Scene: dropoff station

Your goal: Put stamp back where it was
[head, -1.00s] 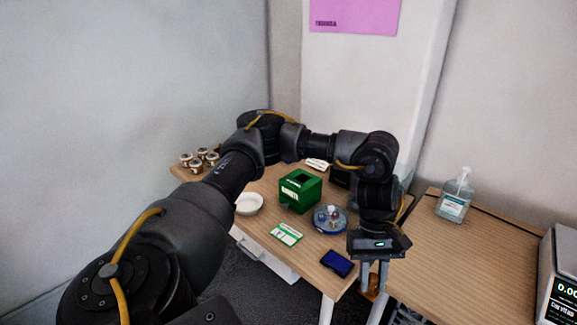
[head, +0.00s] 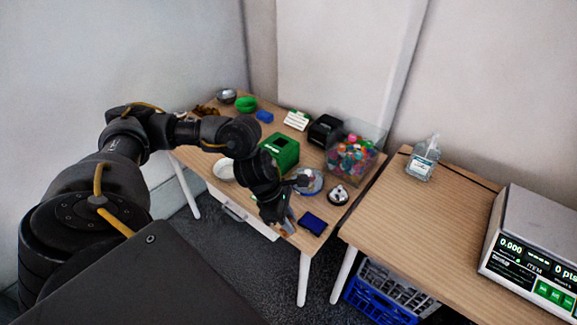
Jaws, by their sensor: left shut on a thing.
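My left gripper (head: 286,220) is low over the front edge of the left wooden table (head: 224,113), shut on a small brownish thing (head: 288,229) that looks like the stamp. The fingers and wrist hide most of it. I cannot tell whether it touches the table. A dark blue ink pad (head: 313,223) lies just right of the gripper near the front corner. A round blue-rimmed dish (head: 312,181) is behind the wrist, partly hidden. My right gripper is out of view.
A green box (head: 283,148) and white bowl (head: 224,169) stand near my left wrist. A clear bin of colourful balls (head: 352,157), a black device (head: 324,130) and a round white-and-dark item (head: 338,194) stand on the right. A second table (head: 420,225) holds a sanitizer bottle (head: 424,159) and scale (head: 535,245).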

